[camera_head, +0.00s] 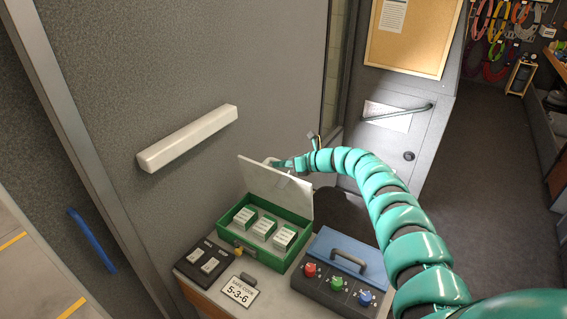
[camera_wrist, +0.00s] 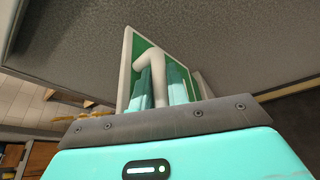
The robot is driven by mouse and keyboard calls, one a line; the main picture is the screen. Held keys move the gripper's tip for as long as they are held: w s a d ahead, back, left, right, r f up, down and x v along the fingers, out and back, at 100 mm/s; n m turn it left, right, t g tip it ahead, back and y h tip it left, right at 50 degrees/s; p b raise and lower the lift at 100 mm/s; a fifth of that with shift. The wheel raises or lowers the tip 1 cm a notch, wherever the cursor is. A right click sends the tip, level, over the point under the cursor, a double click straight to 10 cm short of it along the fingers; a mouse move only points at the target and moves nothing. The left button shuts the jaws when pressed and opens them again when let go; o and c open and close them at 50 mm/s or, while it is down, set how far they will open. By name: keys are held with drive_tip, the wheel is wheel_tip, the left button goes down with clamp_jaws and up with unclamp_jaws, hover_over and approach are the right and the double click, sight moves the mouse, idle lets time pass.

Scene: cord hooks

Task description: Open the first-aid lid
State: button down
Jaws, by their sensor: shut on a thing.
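The first-aid box (camera_head: 252,254) is green and sits on a counter, with several small white-labelled packs (camera_head: 263,229) inside. Its pale lid (camera_head: 262,183) stands raised at the back, showing its inner face. My gripper (camera_head: 285,165) is at the lid's upper right edge, on its far side. In the wrist view, my gripper's teal fingers (camera_wrist: 163,90) are shut on a white curved handle (camera_wrist: 152,58), with the lid's green and white surface (camera_wrist: 132,60) behind it. The head view mostly hides where the fingers meet the handle.
A dark panel with two labelled blocks (camera_head: 208,262) and a "SAFE CODE 5-3-6" card (camera_head: 238,291) lie in front of the box. A blue-lidded case (camera_head: 345,246) with red, green and blue knobs stands to the right. A grey wall with a white bar handle (camera_head: 187,138) rises behind.

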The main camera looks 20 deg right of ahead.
idle(0.4)
drive_tip(key=c, duration=1.4)
unclamp_jaws()
drive_tip(key=shift+o, duration=0.2)
drive_tip(key=shift+v, duration=1.6)
drive_tip(key=b+v, duration=0.1)
drive_tip(key=v, duration=1.3)
drive_tip(key=shift+d+f, duration=0.1)
drive_tip(key=shift+f, duration=0.05)
